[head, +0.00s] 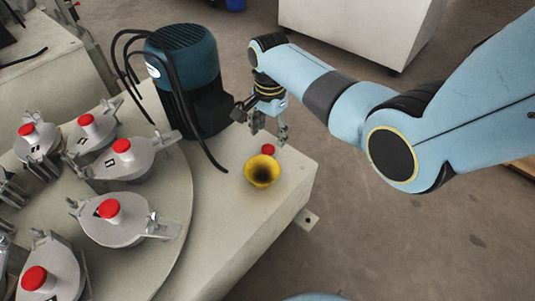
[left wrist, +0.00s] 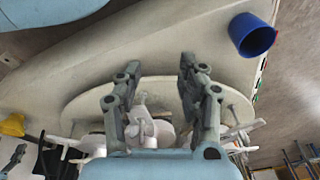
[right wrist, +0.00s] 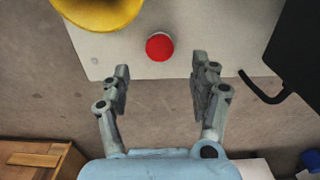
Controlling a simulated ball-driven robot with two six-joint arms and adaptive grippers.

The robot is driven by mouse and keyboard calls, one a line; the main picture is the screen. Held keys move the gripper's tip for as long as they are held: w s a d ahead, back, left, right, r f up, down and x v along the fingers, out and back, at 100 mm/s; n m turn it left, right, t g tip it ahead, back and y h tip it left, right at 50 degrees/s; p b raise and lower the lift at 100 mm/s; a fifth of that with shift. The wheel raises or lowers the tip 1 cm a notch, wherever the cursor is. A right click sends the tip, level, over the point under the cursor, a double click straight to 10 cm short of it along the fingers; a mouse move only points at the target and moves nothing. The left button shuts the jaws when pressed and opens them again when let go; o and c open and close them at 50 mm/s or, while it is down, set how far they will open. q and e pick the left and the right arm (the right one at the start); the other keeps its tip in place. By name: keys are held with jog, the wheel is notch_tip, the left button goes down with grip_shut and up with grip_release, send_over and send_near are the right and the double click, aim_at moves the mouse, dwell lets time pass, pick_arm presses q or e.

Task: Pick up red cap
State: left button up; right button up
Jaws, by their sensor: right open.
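A small red cap (head: 268,149) lies on the bench top near its right corner, just behind the yellow funnel (head: 261,171). In the right wrist view the red cap (right wrist: 159,47) sits on the pale surface, ahead of and between the fingers, not touching them. My right gripper (head: 270,138) is open and empty, just above and behind the cap; its two fingers (right wrist: 161,80) stand apart in the right wrist view. My left gripper is outside the head view. In its own wrist view the left gripper (left wrist: 160,85) is open, with its fingers apart over a round plate.
A teal motor (head: 187,75) with black cables stands left of my right gripper. Several clamped metal pots with red caps sit on the round turntable (head: 170,240). A blue cup (left wrist: 250,35) shows in the left wrist view. Bench top in front of the funnel is clear.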

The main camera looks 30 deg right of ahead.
aim_at(268, 149)
jog(key=f+b, duration=0.2)
jog(key=f, duration=0.1)
jog(key=f+b, duration=0.1)
jog(key=shift+s+a+f, duration=0.2)
jog(key=shift+a+f, duration=0.05)
jog(key=shift+f, duration=0.1)
jog(key=shift+f+b, duration=0.35)
jog(key=shift+b, duration=0.05)
pick_arm(q)
jog(key=w+r, duration=0.1)
jog(key=w+d+r+t, duration=0.1)
jog(key=w+r+t, duration=0.1)
jog(key=shift+d+r, duration=0.15)
jog(key=shift+d, duration=0.15)
pick_arm(e)
jog(key=shift+w+r, duration=0.1)
jog(key=shift+r, duration=0.05)
jog(key=c, duration=0.8)
